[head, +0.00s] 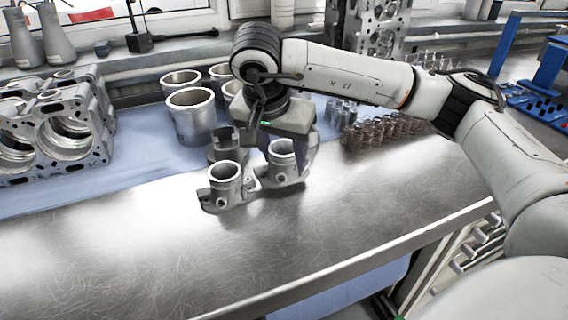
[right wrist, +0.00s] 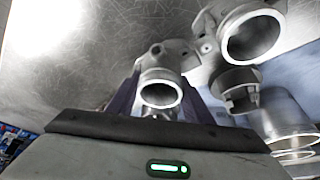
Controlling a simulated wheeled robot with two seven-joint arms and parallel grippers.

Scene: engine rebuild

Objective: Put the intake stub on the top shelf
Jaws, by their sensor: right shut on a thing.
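An intake stub (head: 282,162), a grey metal tube on a flanged foot, is between the fingers of my right gripper (head: 287,150). The gripper is shut on it from above and behind. In the right wrist view this stub (right wrist: 161,88) sits between the two dark fingers, its round mouth facing the camera. A second, similar stub (head: 224,182) stands upright on the metal bench just left of it; it also shows in the right wrist view (right wrist: 252,36). I cannot tell whether the held stub touches the bench or the other stub. My left gripper is not in view. I cannot make out a top shelf.
A dark grey fitting (head: 224,143) stands close behind the two stubs. Several cylinder liners (head: 193,115) stand behind on the blue mat, with an engine block (head: 52,135) at left. Small brown parts (head: 375,133) stand at right. The front of the metal bench (head: 130,260) is clear.

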